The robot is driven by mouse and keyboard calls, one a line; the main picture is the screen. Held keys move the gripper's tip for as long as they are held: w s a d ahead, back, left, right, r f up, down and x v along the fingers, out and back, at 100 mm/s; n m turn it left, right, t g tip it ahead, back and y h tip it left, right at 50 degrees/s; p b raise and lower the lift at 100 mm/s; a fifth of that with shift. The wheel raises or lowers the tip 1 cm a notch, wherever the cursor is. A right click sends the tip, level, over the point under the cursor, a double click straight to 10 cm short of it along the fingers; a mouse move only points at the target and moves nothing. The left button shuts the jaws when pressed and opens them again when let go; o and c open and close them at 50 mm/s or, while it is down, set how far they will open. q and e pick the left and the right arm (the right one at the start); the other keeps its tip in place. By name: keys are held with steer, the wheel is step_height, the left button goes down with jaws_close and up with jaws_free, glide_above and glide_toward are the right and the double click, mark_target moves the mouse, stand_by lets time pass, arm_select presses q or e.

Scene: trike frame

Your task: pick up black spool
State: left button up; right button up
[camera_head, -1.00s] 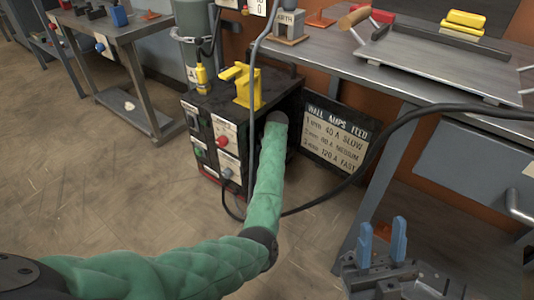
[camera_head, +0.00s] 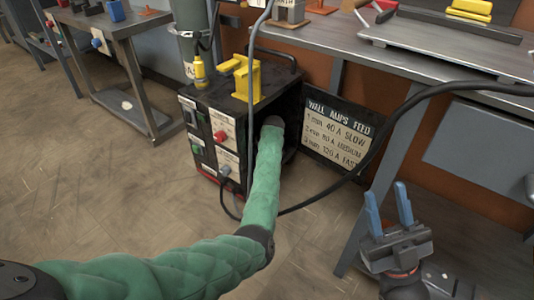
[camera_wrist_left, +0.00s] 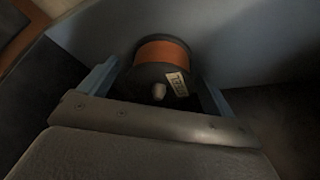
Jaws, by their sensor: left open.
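The spool (camera_wrist_left: 160,72) shows in the left wrist view, with a dark face, an orange-brown winding, a pale hub and a small label. My left gripper (camera_wrist_left: 156,88) is open, with one blue finger on each side of the spool; I cannot tell whether they touch it. In the head view my green-sleeved left arm reaches into the side of the black welding machine (camera_head: 205,150), so the gripper is hidden there. My right gripper (camera_head: 389,208) is open and empty at the lower right, its blue fingers pointing up.
A sign board (camera_head: 338,132) leans beside the machine. A black cable (camera_head: 385,140) arcs across to the workbench (camera_head: 430,55) at right. A yellow clamp-like part (camera_head: 243,78) stands on the machine. A cart (camera_head: 100,25) stands at left. The floor in front is clear.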

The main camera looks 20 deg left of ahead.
arm_select(q)
steer(key=c, duration=1.3)
steer(key=shift+r, duration=0.1)
